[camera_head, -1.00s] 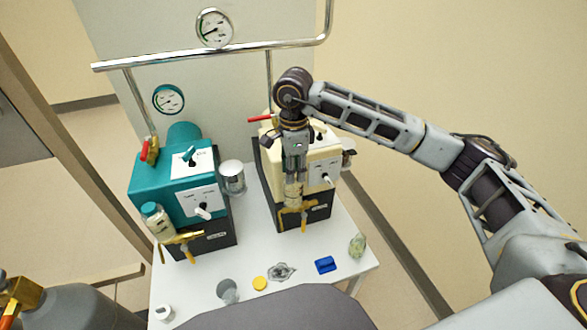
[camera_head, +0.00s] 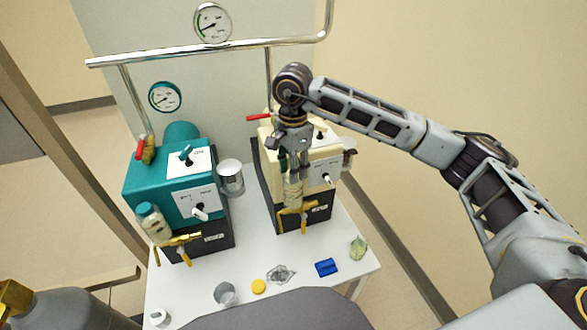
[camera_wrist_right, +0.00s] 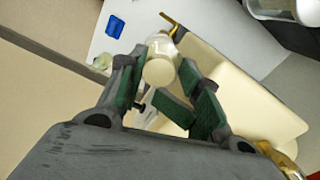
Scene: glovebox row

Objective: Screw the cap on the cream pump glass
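The cream pump (camera_head: 318,160) stands on the right of the table with a black base. Its glass (camera_head: 292,192) hangs at the front, above a brass tap (camera_head: 297,209). My right gripper (camera_head: 293,172) is over the glass, pointing down. In the right wrist view, a round cream cap (camera_wrist_right: 160,72) sits at the end of the glass, between the green-padded fingers of my right gripper (camera_wrist_right: 163,68). The fingers look spread around the cap, with their tips close to its edge. Whether the cap sits fully down cannot be seen. My left gripper is not in view.
A teal pump (camera_head: 165,180) with its own jar (camera_head: 153,222) stands to the left. A metal canister (camera_head: 230,178) is between the pumps. A grey cup (camera_head: 225,294), yellow disc (camera_head: 258,286) and blue block (camera_head: 326,267) lie along the table's front. A metal rail (camera_head: 200,50) crosses above.

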